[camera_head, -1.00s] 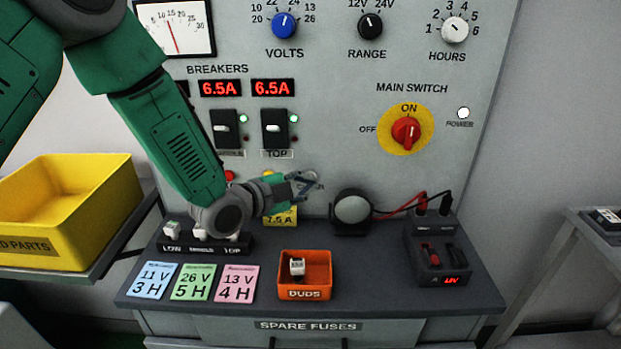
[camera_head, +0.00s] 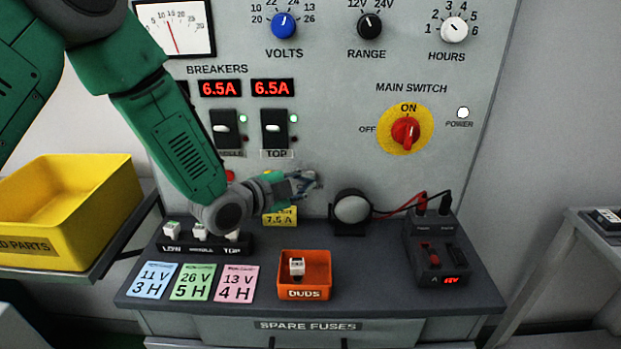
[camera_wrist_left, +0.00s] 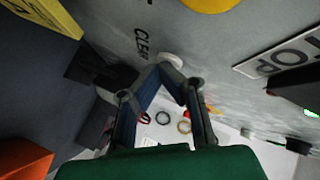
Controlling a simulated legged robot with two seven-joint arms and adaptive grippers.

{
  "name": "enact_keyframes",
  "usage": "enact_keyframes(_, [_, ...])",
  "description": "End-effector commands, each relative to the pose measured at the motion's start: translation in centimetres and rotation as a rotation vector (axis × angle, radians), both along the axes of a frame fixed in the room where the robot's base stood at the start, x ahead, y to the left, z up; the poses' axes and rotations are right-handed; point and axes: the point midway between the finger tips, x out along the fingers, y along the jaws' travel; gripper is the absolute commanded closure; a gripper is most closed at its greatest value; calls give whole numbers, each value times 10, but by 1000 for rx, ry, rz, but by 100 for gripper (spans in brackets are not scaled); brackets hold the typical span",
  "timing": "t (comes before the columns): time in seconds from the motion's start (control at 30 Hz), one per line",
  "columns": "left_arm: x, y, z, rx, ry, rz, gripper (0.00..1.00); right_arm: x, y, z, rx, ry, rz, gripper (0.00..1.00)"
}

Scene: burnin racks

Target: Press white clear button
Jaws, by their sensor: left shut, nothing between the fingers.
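The white clear button (camera_wrist_left: 171,59) is a small round disc on the grey panel beside the "CLEAR" lettering in the left wrist view. My left gripper (camera_wrist_left: 169,69) is shut and empty, and its fingertips overlap the edge of the button there. I cannot tell whether they touch or press it. In the head view my left gripper (camera_head: 311,180) is in front of the panel's lower part, and I cannot make out the button there. My right gripper is not in view.
A round lamp (camera_head: 352,209) stands just right of the gripper. A meter box (camera_head: 437,251) with red and black leads is farther right. A yellow 7.5 A card (camera_head: 281,217), an orange duds bin (camera_head: 304,293) and a fuse holder (camera_head: 205,247) are nearby.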

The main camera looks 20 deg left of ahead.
Motion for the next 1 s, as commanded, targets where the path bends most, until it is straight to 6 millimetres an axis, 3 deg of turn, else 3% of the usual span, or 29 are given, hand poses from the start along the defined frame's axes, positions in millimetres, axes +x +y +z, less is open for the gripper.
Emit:
enact_keyframes(0.73, [-15, -11, 1, 0, 0, -1, 100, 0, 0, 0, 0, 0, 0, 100])
enact_keyframes(1.0, [-39, -18, 1, 1, 0, -3, 100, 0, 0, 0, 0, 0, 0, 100])
